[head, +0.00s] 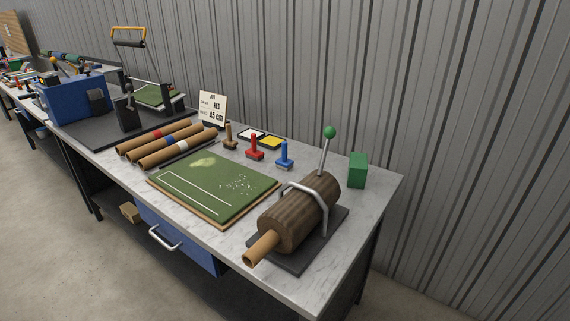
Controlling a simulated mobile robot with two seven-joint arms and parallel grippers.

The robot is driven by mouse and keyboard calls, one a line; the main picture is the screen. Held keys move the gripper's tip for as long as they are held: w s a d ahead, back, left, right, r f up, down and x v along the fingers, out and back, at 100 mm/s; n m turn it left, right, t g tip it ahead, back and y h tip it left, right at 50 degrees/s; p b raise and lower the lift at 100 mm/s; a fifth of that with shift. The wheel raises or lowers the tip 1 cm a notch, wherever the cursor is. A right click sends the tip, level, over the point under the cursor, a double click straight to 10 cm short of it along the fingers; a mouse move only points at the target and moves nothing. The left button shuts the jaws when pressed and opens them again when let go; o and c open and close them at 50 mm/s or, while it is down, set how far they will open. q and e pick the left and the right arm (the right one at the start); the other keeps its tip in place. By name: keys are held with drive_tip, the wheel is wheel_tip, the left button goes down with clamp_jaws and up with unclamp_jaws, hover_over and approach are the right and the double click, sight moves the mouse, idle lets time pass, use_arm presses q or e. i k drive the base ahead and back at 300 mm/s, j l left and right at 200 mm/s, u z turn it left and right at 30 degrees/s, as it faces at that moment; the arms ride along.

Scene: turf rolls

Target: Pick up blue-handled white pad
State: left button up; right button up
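A small tool with an upright blue handle (284,150) stands on the marble-topped table, right of the green turf mat. Its base also looks blue, and I cannot make out a white pad under it. A flat white pad in a dark tray (251,134) lies a little farther back, left of a yellow one (271,142). Neither of my grippers is in view.
A red-handled tool (254,149) and a brown-handled one (229,136) stand left of the blue one. The turf mat (215,186) lies in front. A log-like roller (298,214) with a green-knobbed lever (329,132) and a green block (357,171) stand to the right.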

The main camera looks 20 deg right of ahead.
sight(283, 162)
drive_tip(key=j+z, duration=0.35)
drive_tip(key=j, duration=0.5)
drive_tip(key=i+j+z, duration=0.2)
drive_tip(key=j, duration=0.2)
drive_tip(key=j+z, duration=0.15)
drive_tip(key=j, duration=0.3)
drive_tip(key=i+j+z, duration=0.25)
drive_tip(key=j, duration=0.3)
drive_tip(key=i+j+z, duration=0.3)
drive_tip(key=i+j, duration=0.15)
drive_tip(key=j, duration=0.3)
drive_tip(key=i+j+z, duration=0.1)
drive_tip(key=j, duration=0.2)
